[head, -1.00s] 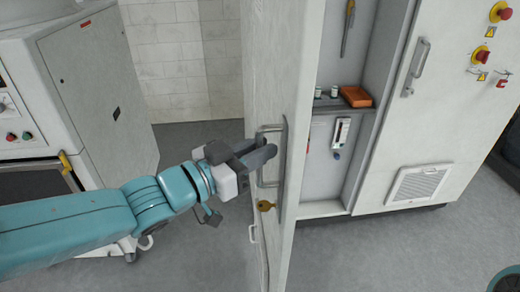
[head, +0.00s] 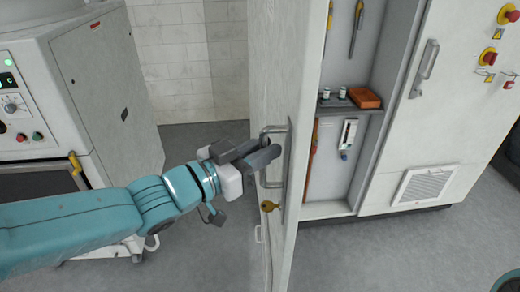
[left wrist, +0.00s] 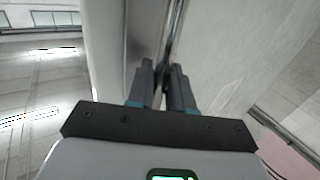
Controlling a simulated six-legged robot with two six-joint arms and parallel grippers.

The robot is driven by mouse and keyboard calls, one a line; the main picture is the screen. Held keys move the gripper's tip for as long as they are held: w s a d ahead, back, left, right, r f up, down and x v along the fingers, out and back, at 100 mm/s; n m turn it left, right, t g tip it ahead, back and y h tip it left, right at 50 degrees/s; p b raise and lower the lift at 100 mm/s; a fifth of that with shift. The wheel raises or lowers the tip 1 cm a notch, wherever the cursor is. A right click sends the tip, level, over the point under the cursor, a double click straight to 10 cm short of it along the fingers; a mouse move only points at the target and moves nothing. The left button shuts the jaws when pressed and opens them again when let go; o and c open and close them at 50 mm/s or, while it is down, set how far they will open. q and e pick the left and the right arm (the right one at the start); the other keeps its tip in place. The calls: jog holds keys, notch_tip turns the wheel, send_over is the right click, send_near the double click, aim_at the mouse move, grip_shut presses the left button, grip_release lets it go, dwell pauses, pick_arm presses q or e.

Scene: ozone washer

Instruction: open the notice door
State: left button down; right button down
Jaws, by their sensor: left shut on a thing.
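The notice door (head: 280,90) is a tall pale panel in the middle of the head view. It stands swung out, with the cabinet's inside showing to its right. My left gripper (head: 268,156) is shut on the handle. In the left wrist view the fingers (left wrist: 163,88) close around the bar, which runs up along the door. My right gripper is not in view.
The open cabinet has a shelf (head: 350,110) with small bottles and an orange box (head: 366,97), and hanging tools. A closed cabinet door with a handle (head: 424,68) stands right. A white machine (head: 90,90) stands left. Grey floor between is clear.

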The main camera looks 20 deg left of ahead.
pick_arm(q)
jog(key=shift+r, duration=0.2)
jog(key=c, duration=1.2)
grip_release()
jog(key=shift+c, duration=0.2)
jog(key=shift+o, duration=0.2)
jog(key=shift+w+f, duration=0.15)
jog(key=shift+w, duration=0.05)
jog(key=shift+s, duration=0.2)
jog(key=v, duration=1.6)
jog(key=shift+f, duration=0.1)
